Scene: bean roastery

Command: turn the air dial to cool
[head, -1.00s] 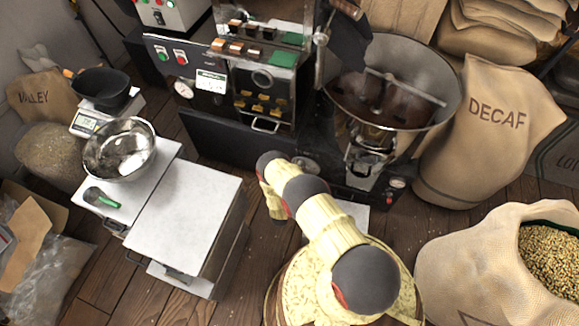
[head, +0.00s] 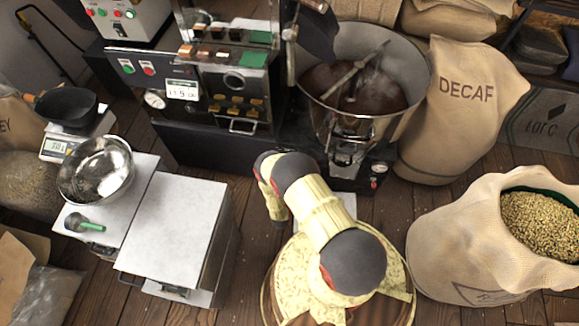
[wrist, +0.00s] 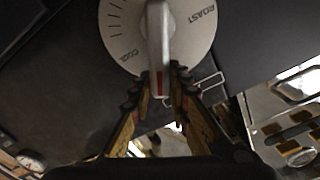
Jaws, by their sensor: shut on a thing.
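The air dial (wrist: 186,50) is a pale round disc with dark tick marks in the wrist view. It reads COOL at lower left and ROAST at right. Its grey bar handle (wrist: 157,35) stands out toward me, its lower end with a red mark between the two words, closer to COOL. My gripper (wrist: 159,84) is shut on this handle, one finger on each side. In the head view my arm reaches toward the roaster's lower front, and my fingers and the dial are hidden behind it.
The roaster's drum tray (head: 418,99) holds dark beans above and right of my arm. A white-topped cabinet (head: 175,222) stands at left, beside a metal bowl (head: 97,170). A sack of pale beans (head: 465,232) stands at right. Wooden floor shows between.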

